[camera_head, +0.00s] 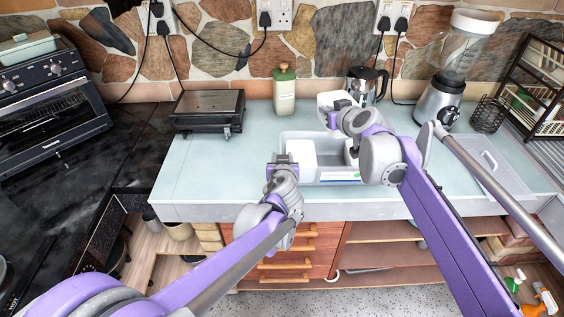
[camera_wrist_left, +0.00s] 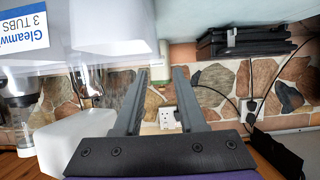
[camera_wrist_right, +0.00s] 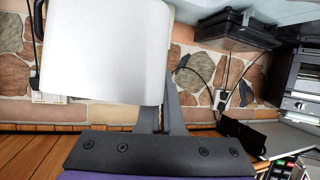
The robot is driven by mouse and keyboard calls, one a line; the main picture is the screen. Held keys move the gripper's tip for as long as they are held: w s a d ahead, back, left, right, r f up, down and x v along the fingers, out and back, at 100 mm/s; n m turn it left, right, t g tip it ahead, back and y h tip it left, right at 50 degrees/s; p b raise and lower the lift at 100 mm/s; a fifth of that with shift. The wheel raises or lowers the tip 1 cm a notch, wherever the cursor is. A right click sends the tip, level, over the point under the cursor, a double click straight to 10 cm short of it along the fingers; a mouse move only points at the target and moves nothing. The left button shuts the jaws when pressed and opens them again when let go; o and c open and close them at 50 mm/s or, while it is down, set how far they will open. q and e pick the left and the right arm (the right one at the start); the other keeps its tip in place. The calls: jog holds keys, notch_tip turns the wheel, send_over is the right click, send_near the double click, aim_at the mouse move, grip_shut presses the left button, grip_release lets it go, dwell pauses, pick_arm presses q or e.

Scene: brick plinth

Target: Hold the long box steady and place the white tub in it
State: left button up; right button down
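The long box (camera_head: 325,177) is a pale, open-topped container with a blue-and-white label, near the counter's front edge. One white tub (camera_head: 301,162) stands in its left end; another white shape shows farther right inside, partly hidden by my right arm. My right gripper (camera_head: 345,112) is shut on another white tub (camera_head: 328,99), over the box's back side. This tub (camera_wrist_right: 108,50) fills much of the right wrist view, hiding part of the fingers. My left gripper (camera_head: 283,160) is at the box's left end; its fingers (camera_wrist_left: 160,90) are apart, with nothing visible between them.
A blender (camera_head: 440,100) and grey tray (camera_head: 482,165) are at the right. The counter left of the box is clear.

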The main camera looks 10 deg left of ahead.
pick_arm(q)
jog(key=x, duration=0.8)
grip_shut()
dwell(1.3)
